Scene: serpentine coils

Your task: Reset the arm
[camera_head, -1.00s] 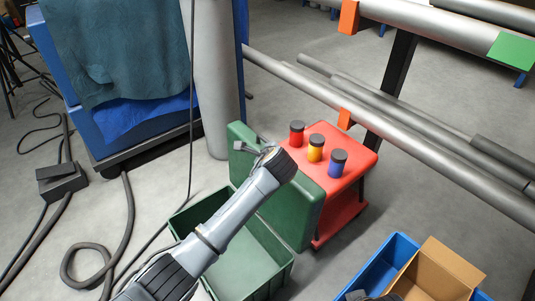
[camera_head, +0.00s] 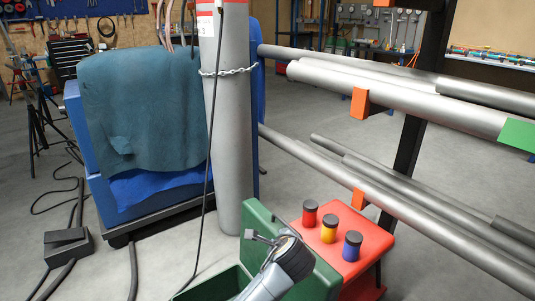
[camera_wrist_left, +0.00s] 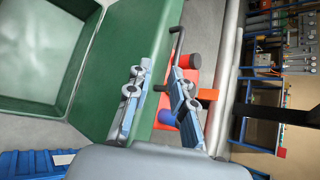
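My left gripper (camera_head: 262,240) shows at the bottom centre of the head view, in front of the upright green lid (camera_head: 312,262) of a green bin. In the left wrist view its two grey-blue fingers (camera_wrist_left: 160,75) stand apart, with a clear gap between them. A black bent handle (camera_wrist_left: 178,42) on the green lid shows by the fingertips and partly between the fingers. I cannot tell whether the fingers touch it. Nothing is clearly gripped. My right gripper is in neither current view.
A red cart (camera_head: 372,240) carries red (camera_head: 310,215), yellow (camera_head: 329,230) and blue (camera_head: 352,246) black-capped containers behind the lid. A grey cylinder (camera_head: 228,150) stands left of it. A pipe rack (camera_head: 410,140) fills the right. Cables lie on the left floor.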

